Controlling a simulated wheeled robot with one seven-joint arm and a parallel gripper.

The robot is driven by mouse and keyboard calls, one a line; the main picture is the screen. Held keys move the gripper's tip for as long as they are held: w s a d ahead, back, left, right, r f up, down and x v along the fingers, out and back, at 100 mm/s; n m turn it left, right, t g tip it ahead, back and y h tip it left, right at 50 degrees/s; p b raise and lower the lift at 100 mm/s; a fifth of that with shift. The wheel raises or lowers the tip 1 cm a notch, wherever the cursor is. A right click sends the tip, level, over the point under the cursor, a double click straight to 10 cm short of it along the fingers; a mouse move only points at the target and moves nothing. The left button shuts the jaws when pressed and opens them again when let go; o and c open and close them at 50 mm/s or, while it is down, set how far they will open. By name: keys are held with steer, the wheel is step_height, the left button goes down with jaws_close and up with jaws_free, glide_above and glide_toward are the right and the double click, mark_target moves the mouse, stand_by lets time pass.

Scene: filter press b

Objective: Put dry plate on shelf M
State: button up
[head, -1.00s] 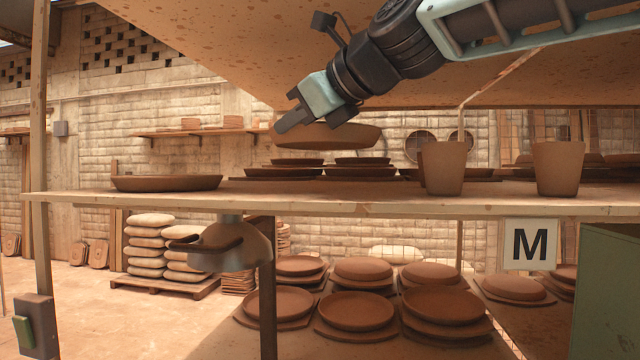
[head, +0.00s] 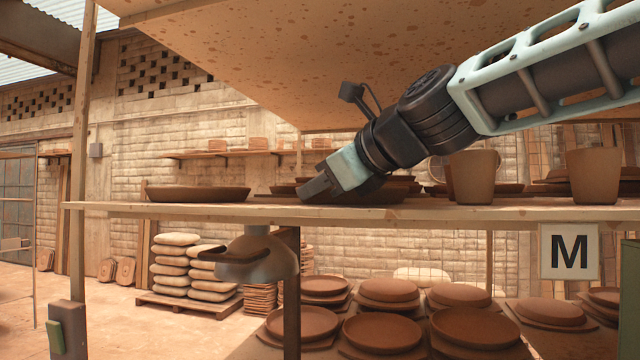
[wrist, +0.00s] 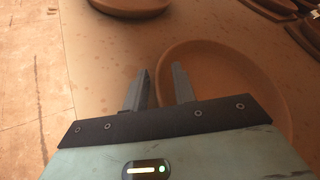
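The dry plate (head: 385,190) is brown and round and sits low at the shelf board of shelf M (head: 400,214), which bears a white sign with a black M (head: 568,251). It looks level and resting on the board, partly hidden behind my gripper (head: 310,190). In the wrist view the plate (wrist: 235,75) lies just right of my gripper (wrist: 161,75). The fingers stand apart, one outside the plate's near-left rim and one over its inside, with gaps visible beside the rim.
Another plate (head: 198,193) sits to the left on the same board; a plate also shows at the wrist view's top (wrist: 130,4). More plates (head: 474,327) lie on the level below. A spotted board hangs close overhead.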

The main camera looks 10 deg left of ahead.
steer(key=b+v, duration=0.1)
steer(key=v, duration=1.1)
steer(key=shift+d, duration=0.1)
stand_by(0.4)
